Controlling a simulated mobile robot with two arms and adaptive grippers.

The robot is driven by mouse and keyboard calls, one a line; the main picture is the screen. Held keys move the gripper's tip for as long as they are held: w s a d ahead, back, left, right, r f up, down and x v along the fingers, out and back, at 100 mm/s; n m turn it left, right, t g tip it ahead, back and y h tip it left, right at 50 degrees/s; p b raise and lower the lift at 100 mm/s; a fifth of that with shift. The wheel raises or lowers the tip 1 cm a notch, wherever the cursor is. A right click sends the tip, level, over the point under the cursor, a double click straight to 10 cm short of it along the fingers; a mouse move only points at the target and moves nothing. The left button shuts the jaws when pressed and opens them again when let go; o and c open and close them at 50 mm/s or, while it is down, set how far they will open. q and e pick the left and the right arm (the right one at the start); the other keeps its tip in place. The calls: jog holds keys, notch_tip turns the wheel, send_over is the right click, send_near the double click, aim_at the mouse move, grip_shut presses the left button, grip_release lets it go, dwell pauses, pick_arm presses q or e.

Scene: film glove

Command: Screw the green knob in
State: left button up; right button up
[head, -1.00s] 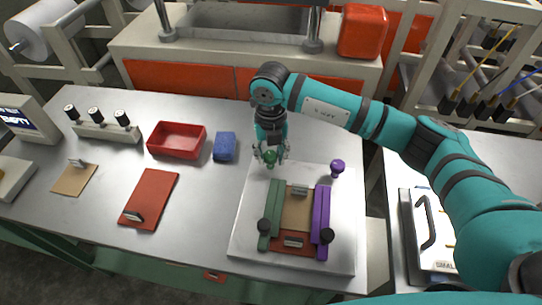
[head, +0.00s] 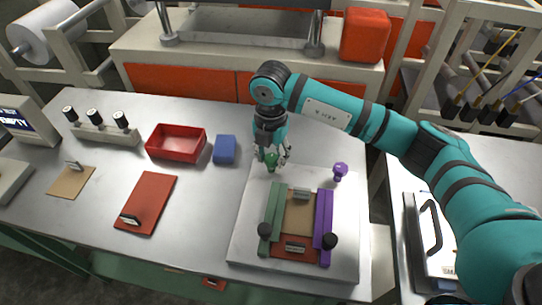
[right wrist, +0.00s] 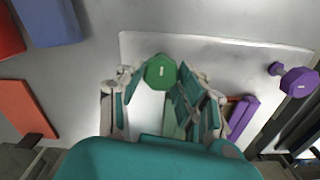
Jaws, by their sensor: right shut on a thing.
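The green knob (head: 270,161) stands near the back left corner of the white plate (head: 345,215). My right gripper (head: 271,158) comes down on it from above. In the right wrist view the knob's round green head (right wrist: 160,71) shows between the two fingers of my right gripper (right wrist: 162,84), which is shut on it. The knob's lower part is hidden, so I cannot tell how deep it sits. A purple knob (head: 340,171) stands at the plate's back right, also in the right wrist view (right wrist: 298,82). My left gripper is not in view.
On the plate, a green bar (head: 271,215) and a purple bar (head: 323,225) flank a tan piece (head: 299,219), with black knobs (head: 265,230) in front. A blue block (head: 225,149) and red tray (head: 176,144) stand to the left. A red board (head: 146,203) lies further forward.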

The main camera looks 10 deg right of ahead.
aim_at(271, 158)
jog(key=shift+w+r, duration=0.1)
jog(key=shift+r, duration=0.05)
jog(key=o, duration=0.9)
jog(key=shift+o, duration=1.3)
notch_tip(271, 158, up, 12)
